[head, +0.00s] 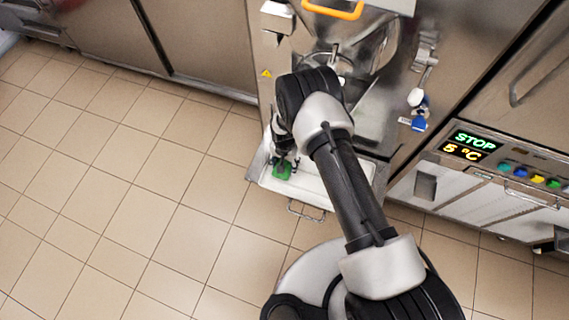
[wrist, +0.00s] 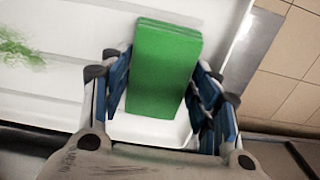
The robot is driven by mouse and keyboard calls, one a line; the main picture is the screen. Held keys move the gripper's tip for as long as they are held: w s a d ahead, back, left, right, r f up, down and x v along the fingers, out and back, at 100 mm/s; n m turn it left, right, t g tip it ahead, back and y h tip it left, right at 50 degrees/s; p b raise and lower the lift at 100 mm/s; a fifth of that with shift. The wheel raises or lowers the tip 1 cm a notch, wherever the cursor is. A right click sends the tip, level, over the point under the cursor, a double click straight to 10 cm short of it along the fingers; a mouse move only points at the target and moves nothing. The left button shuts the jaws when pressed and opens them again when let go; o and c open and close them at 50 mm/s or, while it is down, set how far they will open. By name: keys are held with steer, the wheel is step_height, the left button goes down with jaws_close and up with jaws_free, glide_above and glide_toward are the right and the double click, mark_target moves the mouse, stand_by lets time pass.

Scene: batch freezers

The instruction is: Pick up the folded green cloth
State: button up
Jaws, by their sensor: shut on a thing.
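The folded green cloth (wrist: 163,72) is a bright green layered block in the wrist view, lying between the blue finger pads of my gripper (wrist: 160,95). The pads press against its left and right sides, so my gripper is shut on it. In the head view the cloth (head: 283,171) shows as a small green patch directly below my gripper (head: 284,157), over the left end of a white tray (head: 308,186). I cannot tell whether the cloth still touches the tray.
A green smear (wrist: 18,48) marks the white surface left of the cloth. The steel freezer (head: 275,60) stands behind the tray, with a handle hanging at its right. A panel reading STOP and 5 °C (head: 469,146) is at the right. Tiled floor (head: 130,190) lies open at the left.

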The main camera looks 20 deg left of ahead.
steer(key=shift+s+r+p, duration=0.2)
steer(key=shift+r+p, duration=0.1)
steer(key=shift+r, duration=0.15)
step_height(320, 180, up, 7)
steer(key=shift+f+p, duration=0.1)
steer(key=shift+p, duration=1.15)
steer(key=s+a+p, duration=0.1)
steer(key=s+p, duration=0.2)
steer(key=s, duration=1.6)
steer(key=shift+s+a+f, duration=0.25)
steer(key=shift+s+f, duration=0.05)
steer(key=shift+f, duration=0.05)
